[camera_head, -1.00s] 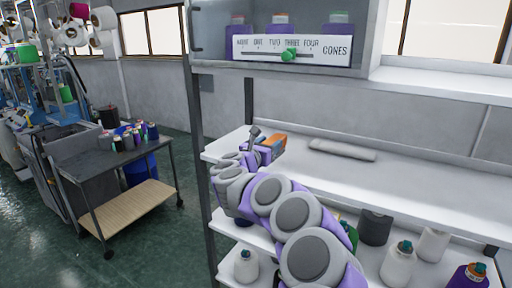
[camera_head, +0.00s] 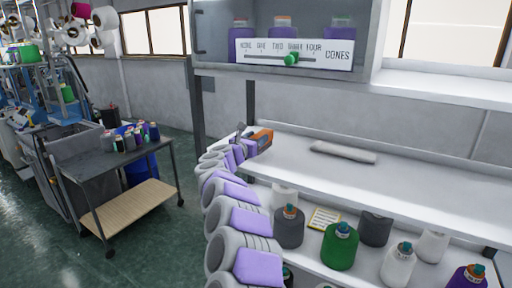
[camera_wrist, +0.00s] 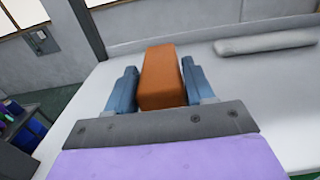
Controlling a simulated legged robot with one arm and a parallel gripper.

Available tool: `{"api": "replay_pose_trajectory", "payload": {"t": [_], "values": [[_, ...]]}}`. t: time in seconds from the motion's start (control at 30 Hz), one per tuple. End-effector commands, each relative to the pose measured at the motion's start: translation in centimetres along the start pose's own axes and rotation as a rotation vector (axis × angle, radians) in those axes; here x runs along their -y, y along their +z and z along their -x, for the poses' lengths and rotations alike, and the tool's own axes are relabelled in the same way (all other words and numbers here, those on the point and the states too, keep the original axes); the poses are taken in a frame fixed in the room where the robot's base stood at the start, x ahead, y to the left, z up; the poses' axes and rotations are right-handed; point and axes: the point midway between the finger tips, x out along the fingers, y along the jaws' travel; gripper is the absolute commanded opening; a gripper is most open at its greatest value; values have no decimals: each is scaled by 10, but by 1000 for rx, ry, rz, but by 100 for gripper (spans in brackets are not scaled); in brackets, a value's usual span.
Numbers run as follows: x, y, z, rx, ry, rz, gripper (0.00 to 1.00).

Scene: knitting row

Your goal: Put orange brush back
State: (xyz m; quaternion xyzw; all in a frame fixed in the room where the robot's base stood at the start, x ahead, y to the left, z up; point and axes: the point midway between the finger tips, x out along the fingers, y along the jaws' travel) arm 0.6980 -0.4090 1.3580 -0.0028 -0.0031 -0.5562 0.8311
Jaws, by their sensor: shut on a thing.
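The orange brush (camera_head: 263,137) is a block-shaped orange thing over the left end of the white upper shelf (camera_head: 420,183). In the wrist view the brush (camera_wrist: 161,78) sits between the two blue fingers of my gripper (camera_wrist: 163,88), which is shut on it. In the head view my gripper (camera_head: 243,144) is at the far end of my purple and grey arm, at the left end of the shelf. I cannot tell whether the brush touches the shelf. Its underside and any bristles are hidden.
A grey-white roll (camera_head: 343,152) lies on the upper shelf, right of the brush. Several cones, including a green one (camera_head: 339,247), stand on the lower shelf. A cabinet with a slider sign (camera_head: 292,53) hangs above. A dark cart (camera_head: 110,158) stands left. Most of the upper shelf is clear.

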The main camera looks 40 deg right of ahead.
Motion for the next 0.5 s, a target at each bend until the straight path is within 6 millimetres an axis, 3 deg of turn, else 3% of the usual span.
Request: {"api": "replay_pose_trajectory", "payload": {"t": [0.33,0.5], "values": [[0,-34,-1,-2,2,1,20],[0,-35,-1,-1,2,-1,20]]}}
